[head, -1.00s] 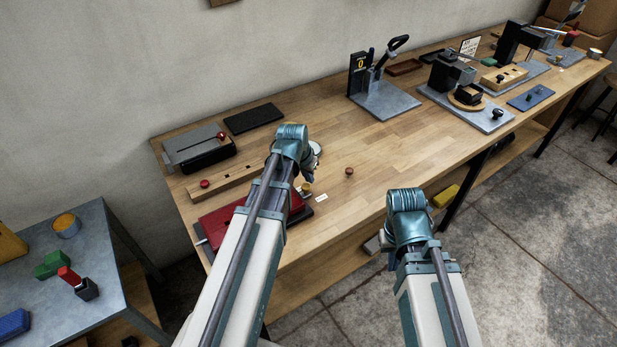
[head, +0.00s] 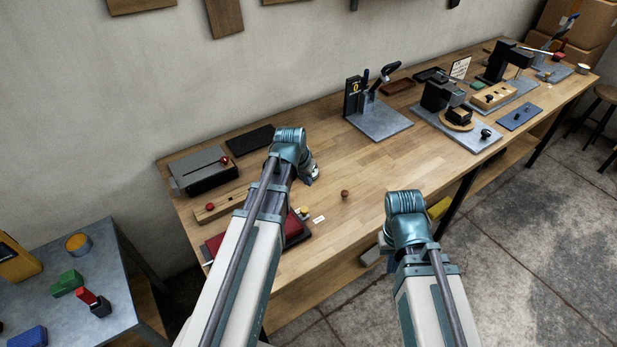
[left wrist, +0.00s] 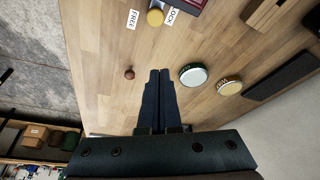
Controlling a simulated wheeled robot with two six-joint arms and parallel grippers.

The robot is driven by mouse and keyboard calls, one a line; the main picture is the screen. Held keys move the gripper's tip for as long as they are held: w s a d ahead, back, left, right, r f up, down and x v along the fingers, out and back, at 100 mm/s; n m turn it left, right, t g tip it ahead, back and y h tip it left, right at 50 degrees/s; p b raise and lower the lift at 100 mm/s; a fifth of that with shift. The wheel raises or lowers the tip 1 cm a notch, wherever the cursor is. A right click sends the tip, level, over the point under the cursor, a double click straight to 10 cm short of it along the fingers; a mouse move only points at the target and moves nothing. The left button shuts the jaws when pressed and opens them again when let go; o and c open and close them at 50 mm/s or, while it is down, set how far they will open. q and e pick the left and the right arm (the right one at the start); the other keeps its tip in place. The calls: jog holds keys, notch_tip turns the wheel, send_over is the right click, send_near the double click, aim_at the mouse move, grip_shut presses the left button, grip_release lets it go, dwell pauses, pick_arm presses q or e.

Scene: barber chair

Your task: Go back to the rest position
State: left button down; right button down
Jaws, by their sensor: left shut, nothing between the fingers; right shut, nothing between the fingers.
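My left gripper (left wrist: 158,75) is shut and empty in the left wrist view, its dark fingers together above the wooden bench top (left wrist: 105,60). In the head view my left gripper (head: 312,173) shows only partly, beyond its teal wrist and over the bench. My right gripper (head: 386,243) is mostly hidden behind its teal wrist, by the front edge of the bench. Its fingertips do not show. Nothing is seen held by either.
A small brown knob (head: 345,194) stands on clear wood between the arms. A red box (head: 293,229) lies under the left forearm. Two round tins, green-rimmed (left wrist: 193,75) and yellow-rimmed (left wrist: 229,87), are close by. A lever press (head: 378,118) stands farther back.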

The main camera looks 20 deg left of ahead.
dwell(0.5)
pick_arm(q)
jog(key=s+d+f+m+g+y, duration=0.1)
jog(key=s+d+g, duration=0.3)
jog(key=s+d, duration=1.2)
jog(key=s+y, duration=0.1)
jog(key=s, duration=0.2)
jog(key=shift+s+d+f+m, duration=0.3)
jog(key=shift+d, duration=0.05)
